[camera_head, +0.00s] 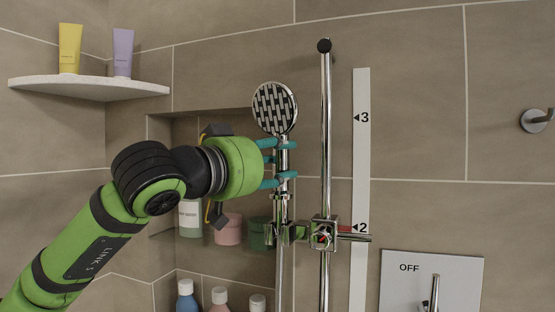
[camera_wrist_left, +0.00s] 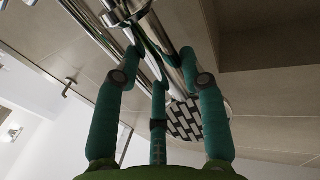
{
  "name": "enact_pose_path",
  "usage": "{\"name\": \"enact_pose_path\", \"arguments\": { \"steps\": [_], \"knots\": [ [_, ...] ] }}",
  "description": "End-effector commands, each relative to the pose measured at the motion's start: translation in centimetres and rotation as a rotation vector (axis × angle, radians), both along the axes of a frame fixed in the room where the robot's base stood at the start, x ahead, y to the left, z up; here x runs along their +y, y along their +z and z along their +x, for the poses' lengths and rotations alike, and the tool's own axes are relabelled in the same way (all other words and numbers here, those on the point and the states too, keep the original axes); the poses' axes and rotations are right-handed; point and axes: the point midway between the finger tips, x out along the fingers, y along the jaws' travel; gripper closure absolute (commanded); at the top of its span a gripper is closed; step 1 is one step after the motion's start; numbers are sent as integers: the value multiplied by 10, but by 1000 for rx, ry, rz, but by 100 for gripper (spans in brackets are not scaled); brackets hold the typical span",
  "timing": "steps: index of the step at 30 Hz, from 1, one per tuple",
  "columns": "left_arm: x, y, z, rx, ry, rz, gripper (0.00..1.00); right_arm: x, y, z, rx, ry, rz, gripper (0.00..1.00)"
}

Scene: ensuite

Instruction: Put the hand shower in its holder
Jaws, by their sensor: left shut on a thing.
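The chrome hand shower (camera_head: 274,107) stands upright in the head view, its patterned round face toward the camera. My left gripper (camera_head: 280,165) has its teal fingers shut around the handle below the head. In the left wrist view the fingers (camera_wrist_left: 160,75) close around the chrome handle, with the patterned head (camera_wrist_left: 186,120) beyond them. The holder (camera_head: 322,232) is a chrome clamp on the vertical rail, with an arm reaching left. The handle's lower end overlaps this arm's left end in the picture; I cannot tell whether it sits in it. My right gripper is not in view.
The chrome rail (camera_head: 326,130) runs beside a white scale strip (camera_head: 361,90). A wall niche behind my gripper holds a pink jar (camera_head: 228,230) and other containers. A corner shelf (camera_head: 90,88) carries two tubes. An OFF panel (camera_head: 455,275) and a wall hook (camera_head: 536,120) are right.

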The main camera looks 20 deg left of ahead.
Motion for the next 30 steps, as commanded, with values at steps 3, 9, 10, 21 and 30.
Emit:
{"name": "enact_pose_path", "arguments": {
  "steps": [3, 9, 10, 21, 30],
  "knots": [
    [0, -8, -1, -5, 0, -1, 100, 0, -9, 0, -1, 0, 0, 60],
    [0, -20, -1, -5, 0, -2, 100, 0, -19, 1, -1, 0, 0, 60],
    [0, -22, -1, -5, 0, -2, 100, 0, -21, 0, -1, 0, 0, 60],
    [1, -35, -1, -5, 0, -2, 100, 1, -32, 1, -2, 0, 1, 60],
    [1, -34, -1, -5, 0, -2, 47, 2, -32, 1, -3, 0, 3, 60]
  ]
}}
